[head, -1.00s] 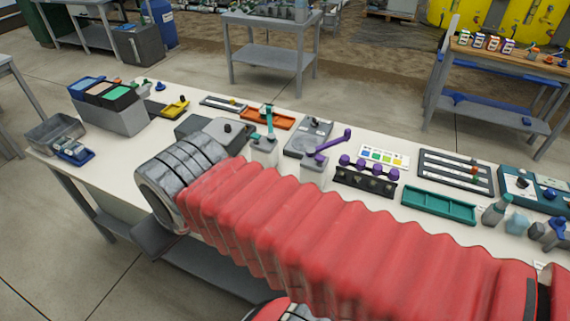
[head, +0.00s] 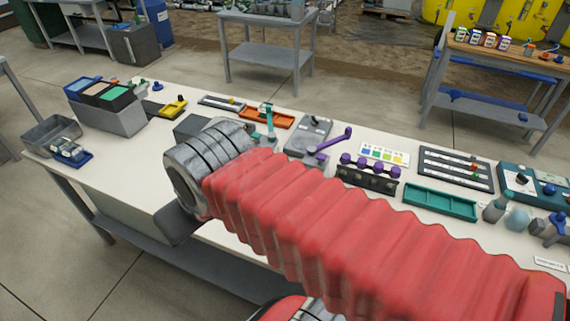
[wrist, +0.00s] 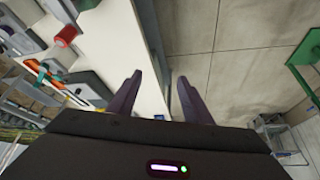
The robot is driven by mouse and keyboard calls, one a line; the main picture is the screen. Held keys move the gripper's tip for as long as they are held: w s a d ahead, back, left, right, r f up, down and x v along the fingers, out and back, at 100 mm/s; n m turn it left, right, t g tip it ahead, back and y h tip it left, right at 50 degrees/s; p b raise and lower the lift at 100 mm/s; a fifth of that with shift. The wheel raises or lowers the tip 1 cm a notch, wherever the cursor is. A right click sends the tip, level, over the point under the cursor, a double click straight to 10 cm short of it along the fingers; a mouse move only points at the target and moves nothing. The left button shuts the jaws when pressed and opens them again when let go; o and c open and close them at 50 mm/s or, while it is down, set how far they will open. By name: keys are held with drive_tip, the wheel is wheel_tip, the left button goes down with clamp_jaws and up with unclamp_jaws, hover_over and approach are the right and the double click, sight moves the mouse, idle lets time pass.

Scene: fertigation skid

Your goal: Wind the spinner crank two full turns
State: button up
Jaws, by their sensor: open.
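Two crank-like handles show on the bench in the head view, and I cannot tell for certain which is the spinner crank.
The white bench top (head: 130,165) is clear at its near left. A grey bin (head: 108,110) stands at the left end.

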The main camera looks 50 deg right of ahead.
drive_tip(key=w+d+n+g, duration=0.1)
drive_tip(key=w+d, duration=0.2)
drive_tip(key=d, duration=0.5)
drive_tip(key=w+d+n, duration=0.1)
drive_tip(key=w+d, duration=0.2)
drive_tip(key=d, duration=0.6)
drive_tip(key=s+d+f+n+y, duration=0.1)
drive_tip(key=s+d+f, duration=0.2)
drive_tip(key=s+d, duration=0.2)
drive_tip(key=shift+s+d+n, duration=0.3)
drive_tip(key=shift+s+d, duration=0.1)
drive_tip(key=shift+d, duration=0.7)
drive_tip(key=shift+f, duration=0.1)
drive_tip(key=x, duration=1.3)
drive_tip(key=shift+a+f, duration=0.35)
drive_tip(key=shift+f, duration=0.05)
drive_tip(key=shift+c, duration=0.6)
